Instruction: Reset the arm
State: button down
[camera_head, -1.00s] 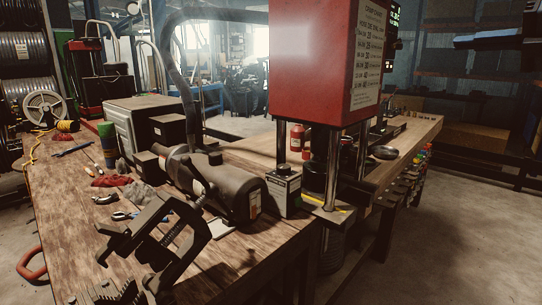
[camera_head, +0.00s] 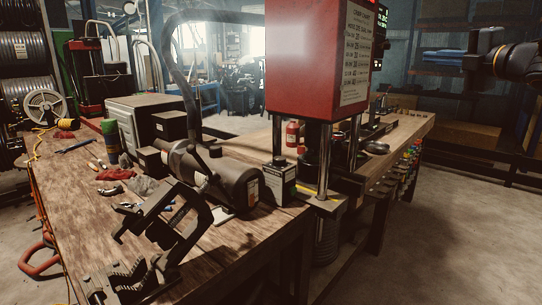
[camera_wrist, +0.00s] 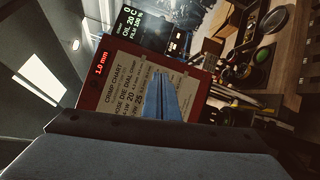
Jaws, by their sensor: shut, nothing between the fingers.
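My gripper (camera_head: 428,54) is in the air at the upper right of the head view, to the right of the red hose crimper (camera_head: 310,65) and apart from it. Its blue fingers point left and are shut with nothing held. In the wrist view the closed blue fingers (camera_wrist: 160,85) stand in front of the crimper's chart panel (camera_wrist: 122,75), which looks tilted. A display reading 1.0 mm and a black screen (camera_wrist: 135,22) show beside it.
A wooden bench (camera_head: 75,205) carries a dark clamp-like tool (camera_head: 165,235), a motor (camera_head: 225,180), a small box (camera_head: 279,182) and a red bottle (camera_head: 292,133). Shelves (camera_head: 470,90) stand behind my gripper. The floor (camera_head: 455,220) at right is clear.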

jog(key=s+a+f+m+g+h, duration=0.1)
jog(key=a+f+m+g+h, duration=0.25)
jog(key=f+m, duration=0.7)
jog(key=s+a+f+m+g+h, duration=0.15)
jog(key=a+f+m+h, duration=0.35)
jog(key=f, duration=1.1)
jog(key=s+a+f+m+g+y, duration=0.1)
jog(key=s+a+f+m+g, duration=0.3)
jog(key=s+f, duration=0.6)
jog(key=s+a+f+m+g+y, duration=0.1)
jog(key=s+a+f+m+g, duration=0.4)
jog(key=s+a+f, duration=0.5)
jog(key=s+g, duration=0.2)
jog(key=s, duration=0.5)
jog(key=shift+s+g, duration=0.35)
jog(key=shift+g, duration=0.05)
